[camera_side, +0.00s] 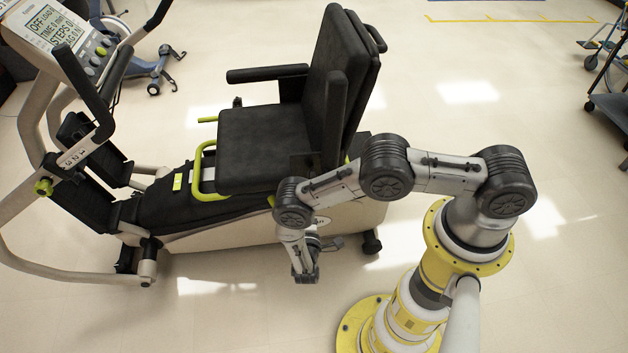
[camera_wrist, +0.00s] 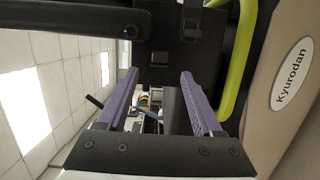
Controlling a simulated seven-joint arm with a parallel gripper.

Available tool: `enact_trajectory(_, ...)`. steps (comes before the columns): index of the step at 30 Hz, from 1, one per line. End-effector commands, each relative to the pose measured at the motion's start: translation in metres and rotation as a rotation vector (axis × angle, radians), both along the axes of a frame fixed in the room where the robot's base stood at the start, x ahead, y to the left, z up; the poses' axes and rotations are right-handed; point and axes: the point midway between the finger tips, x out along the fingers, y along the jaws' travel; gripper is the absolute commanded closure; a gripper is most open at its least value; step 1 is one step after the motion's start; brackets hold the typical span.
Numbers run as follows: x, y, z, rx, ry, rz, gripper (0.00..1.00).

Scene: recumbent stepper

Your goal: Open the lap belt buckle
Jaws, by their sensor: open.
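The recumbent stepper's black seat (camera_side: 262,140) faces left in the side view. I cannot make out the lap belt buckle in either view; no belt across the seat is clear. My gripper (camera_side: 305,276) hangs low on the near side of the seat, beside the beige body. In the wrist view my gripper (camera_wrist: 159,74) shows two purple fingers, apart, with nothing held between them. Dark seat parts (camera_wrist: 190,45) lie beyond and above the fingertips, with small black fittings too dark to identify.
A yellow-green bar (camera_wrist: 239,60) and the beige body (camera_wrist: 296,110) stand close on the right in the wrist view. Armrests (camera_side: 267,73) flank the seat. The console (camera_side: 75,38) is at far left. A wheeled cart (camera_side: 610,100) stands at right. Floor in front is clear.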

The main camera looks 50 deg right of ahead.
Motion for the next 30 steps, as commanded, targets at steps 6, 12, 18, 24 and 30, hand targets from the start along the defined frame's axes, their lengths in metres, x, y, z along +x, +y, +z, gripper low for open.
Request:
enact_trajectory(6,0.022,-0.038,-0.001,0.000,0.001,-0.005,0.32)
enact_trajectory(12,0.038,-0.062,0.000,0.000,0.001,-0.003,0.32)
enact_trajectory(18,0.046,-0.073,0.000,-0.001,0.001,-0.001,0.32)
enact_trajectory(24,0.047,-0.074,0.000,-0.001,0.001,0.001,0.32)
enact_trajectory(30,0.047,-0.074,0.000,-0.001,0.001,0.001,0.51)
